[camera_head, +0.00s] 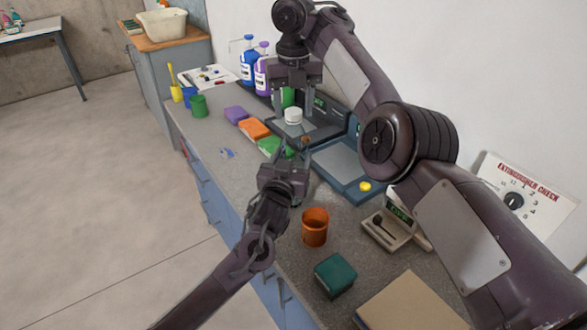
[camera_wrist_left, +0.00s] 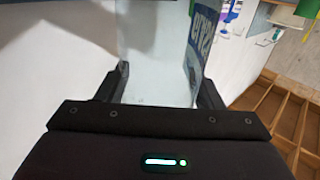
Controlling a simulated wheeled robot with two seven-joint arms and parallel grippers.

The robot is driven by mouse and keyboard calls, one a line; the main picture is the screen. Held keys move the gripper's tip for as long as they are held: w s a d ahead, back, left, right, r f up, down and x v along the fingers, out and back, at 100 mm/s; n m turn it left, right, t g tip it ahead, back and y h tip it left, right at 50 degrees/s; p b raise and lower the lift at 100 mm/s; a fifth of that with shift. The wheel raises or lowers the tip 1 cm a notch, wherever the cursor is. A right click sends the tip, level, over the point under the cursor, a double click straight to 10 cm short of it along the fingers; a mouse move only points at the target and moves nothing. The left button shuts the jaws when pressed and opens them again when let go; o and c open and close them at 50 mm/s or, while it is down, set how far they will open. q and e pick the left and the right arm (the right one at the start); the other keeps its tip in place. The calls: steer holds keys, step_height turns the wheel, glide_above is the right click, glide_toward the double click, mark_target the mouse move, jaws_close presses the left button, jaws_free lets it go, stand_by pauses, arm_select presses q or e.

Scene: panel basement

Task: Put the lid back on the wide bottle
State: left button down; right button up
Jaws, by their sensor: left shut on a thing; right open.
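A small white round cap or lid (camera_head: 293,115) shows between my two grippers in the head view. I cannot tell whether it sits on a bottle. My left gripper (camera_head: 288,152) is just in front of and below it. In the left wrist view its jaws (camera_wrist_left: 160,92) are shut on a pale, see-through body (camera_wrist_left: 155,55) with blue lettering at its right side, which looks like a bottle. My right gripper (camera_head: 294,92) points down just above the white cap, open and apart from it. A small yellow disc (camera_head: 365,186) lies by the blue tray's right corner.
Blue (camera_head: 248,68) and purple (camera_head: 262,75) bottles stand at the back. An orange cup (camera_head: 315,227), a dark green box (camera_head: 334,274) and a small scale (camera_head: 397,224) are nearer.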

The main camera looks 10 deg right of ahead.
steer(key=c, duration=1)
steer(key=m, duration=0.3)
steer(key=shift+m, duration=0.3)
steer(key=m, duration=1.2)
steer(key=shift+m, duration=0.4)
steer(key=o, duration=1.1)
